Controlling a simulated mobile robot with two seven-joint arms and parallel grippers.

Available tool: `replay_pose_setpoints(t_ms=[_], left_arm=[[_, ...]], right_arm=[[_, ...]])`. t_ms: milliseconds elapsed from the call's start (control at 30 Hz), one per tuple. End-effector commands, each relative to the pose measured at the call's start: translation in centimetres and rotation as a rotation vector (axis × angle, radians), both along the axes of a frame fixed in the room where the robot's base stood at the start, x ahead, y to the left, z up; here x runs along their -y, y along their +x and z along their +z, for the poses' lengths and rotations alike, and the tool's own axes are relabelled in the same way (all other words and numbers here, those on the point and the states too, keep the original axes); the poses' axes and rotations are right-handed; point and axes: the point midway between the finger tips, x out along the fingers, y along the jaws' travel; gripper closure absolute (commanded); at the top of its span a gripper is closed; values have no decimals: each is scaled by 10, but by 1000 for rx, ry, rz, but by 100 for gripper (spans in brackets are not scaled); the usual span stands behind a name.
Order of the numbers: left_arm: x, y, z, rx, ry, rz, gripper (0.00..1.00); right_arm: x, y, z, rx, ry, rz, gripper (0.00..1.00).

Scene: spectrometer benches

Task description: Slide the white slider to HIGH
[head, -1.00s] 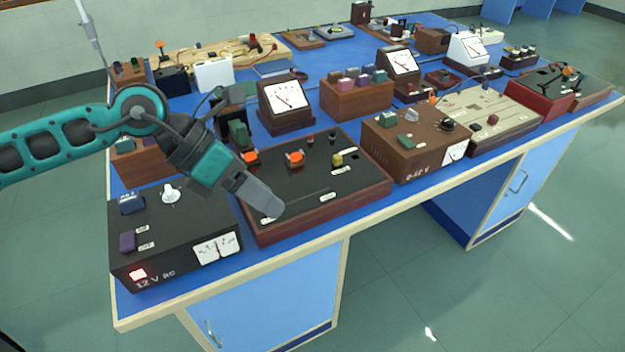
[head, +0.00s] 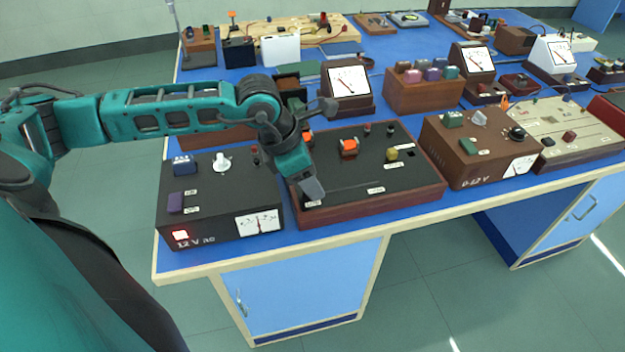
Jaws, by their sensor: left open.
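A wood-framed black panel (head: 400,195) stands at the front of the bench, with a thin slot (head: 352,187) along its front part. Small white labels lie near the slot's two ends, too small to read. My left gripper (head: 313,189) points down over the slot's left end, its fingers at or just above the panel. I see no white slider clearly; the gripper hides that end of the slot. The gap between the fingers is hard to make out, and nothing shows held. My right gripper is not in view.
A black 12 V ac supply (head: 215,205) with a white knob (head: 222,161) and lit red switch stands left of the panel. A brown 0-12 V box (head: 470,160) stands right. Orange (head: 348,147) and yellow (head: 392,154) parts stick up from the panel. Meters and boxes crowd behind.

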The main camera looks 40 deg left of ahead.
Motion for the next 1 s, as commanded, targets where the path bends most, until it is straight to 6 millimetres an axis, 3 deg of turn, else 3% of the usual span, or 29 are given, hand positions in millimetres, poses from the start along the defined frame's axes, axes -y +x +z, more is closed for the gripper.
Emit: replay_pose_setpoints(t_ms=[133, 467, 900, 1000], left_arm=[[3, 3, -11, -1, -1, 0, 51], [4, 4, -13, 0, 0, 0, 52], [4, 4, -13, -1, -1, 0, 94], [4, 4, -13, -1, -1, 0, 100]], right_arm=[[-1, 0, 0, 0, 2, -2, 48], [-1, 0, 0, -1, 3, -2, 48], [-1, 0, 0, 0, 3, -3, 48], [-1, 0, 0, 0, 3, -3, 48]])
